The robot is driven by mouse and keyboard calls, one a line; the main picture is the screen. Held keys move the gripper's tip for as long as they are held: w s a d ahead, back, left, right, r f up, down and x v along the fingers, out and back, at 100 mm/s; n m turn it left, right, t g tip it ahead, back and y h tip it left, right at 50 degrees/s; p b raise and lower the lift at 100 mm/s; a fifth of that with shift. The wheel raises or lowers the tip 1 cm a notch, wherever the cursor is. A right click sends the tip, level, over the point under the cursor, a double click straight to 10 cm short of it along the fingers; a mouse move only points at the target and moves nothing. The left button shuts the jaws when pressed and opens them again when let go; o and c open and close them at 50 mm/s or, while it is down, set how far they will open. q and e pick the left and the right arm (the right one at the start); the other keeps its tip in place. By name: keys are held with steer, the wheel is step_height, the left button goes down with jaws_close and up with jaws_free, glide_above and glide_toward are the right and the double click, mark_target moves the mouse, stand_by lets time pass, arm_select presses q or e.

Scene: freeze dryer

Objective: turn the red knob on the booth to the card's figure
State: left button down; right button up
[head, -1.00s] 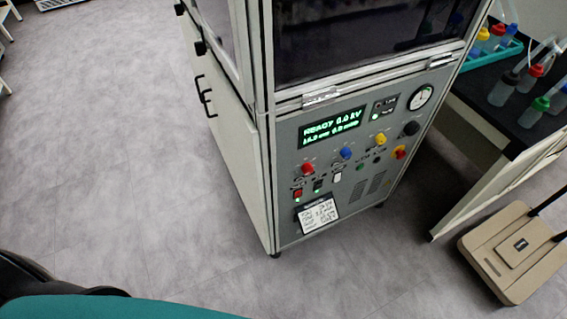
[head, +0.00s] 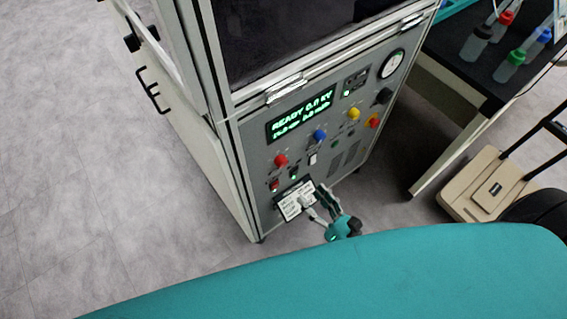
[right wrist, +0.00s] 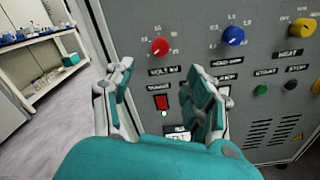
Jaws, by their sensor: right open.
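The red knob (head: 281,160) is on the booth's grey panel (head: 262,150), below the green display (head: 301,117). It also shows in the right wrist view (right wrist: 160,46), above and between my fingers, with small marks around it. The card (head: 292,203) is low on the panel, partly covered by my right gripper (head: 315,203); its writing is too small to read. In the right wrist view the right gripper (right wrist: 162,92) is open and empty, its fingers spread below the knob. No contact with the knob shows. My left gripper is not in view.
A blue knob (head: 320,135) and a yellow knob (head: 353,114) sit right of the red one. A red switch (right wrist: 162,102) is below it. A black-topped bench (head: 480,75) with bottles and a beige cart (head: 485,188) stand to the right. The floor at left is clear.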

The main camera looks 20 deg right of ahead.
mark_target(284, 165)
steer(key=p+x, duration=0.1)
steer(key=x, duration=1.1)
steer(key=shift+f, duration=0.1)
jaws_close()
